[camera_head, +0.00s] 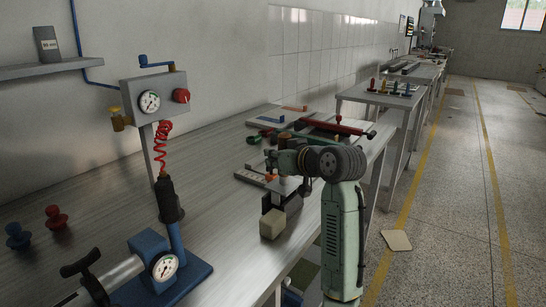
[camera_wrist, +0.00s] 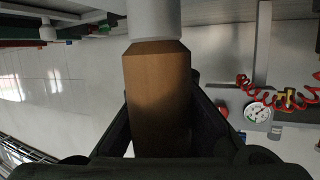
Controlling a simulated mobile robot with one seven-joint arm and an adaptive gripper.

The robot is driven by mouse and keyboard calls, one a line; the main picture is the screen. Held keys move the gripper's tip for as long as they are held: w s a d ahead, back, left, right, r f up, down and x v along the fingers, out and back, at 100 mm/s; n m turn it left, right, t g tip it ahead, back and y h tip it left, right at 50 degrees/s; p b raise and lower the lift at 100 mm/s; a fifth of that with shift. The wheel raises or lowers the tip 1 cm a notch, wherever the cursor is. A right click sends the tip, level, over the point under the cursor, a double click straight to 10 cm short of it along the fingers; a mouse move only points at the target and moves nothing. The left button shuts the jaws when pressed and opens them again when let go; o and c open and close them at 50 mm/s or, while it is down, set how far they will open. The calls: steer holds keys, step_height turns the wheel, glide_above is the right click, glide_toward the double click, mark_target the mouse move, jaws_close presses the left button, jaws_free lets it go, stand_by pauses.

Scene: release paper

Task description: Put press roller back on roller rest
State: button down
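My gripper (camera_head: 274,200) is low over the front edge of the metal table in the head view. In the wrist view its dark fingers (camera_wrist: 160,115) close on both sides of a brown, block-like handle (camera_wrist: 158,90). A white cylindrical part (camera_wrist: 154,18) continues from the handle's far end; I take this to be the press roller, but its roller end is out of view. A pale beige block (camera_head: 272,223) shows just below the fingers in the head view; I cannot tell whether it is the handle's end. I cannot clearly identify the roller rest.
A red bar (camera_head: 336,126) and other tools lie behind my arm. A grey strip (camera_head: 252,177) lies left of the gripper. A gauge panel (camera_head: 155,98) with a red coiled hose (camera_head: 160,146) and a blue-based device (camera_head: 165,280) stand at left.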

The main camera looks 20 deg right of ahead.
steer(key=shift+f+b, duration=0.45)
steer(key=shift+f, duration=0.45)
steer(key=c, duration=1.7)
jaws_free()
steer(key=v, duration=1.2)
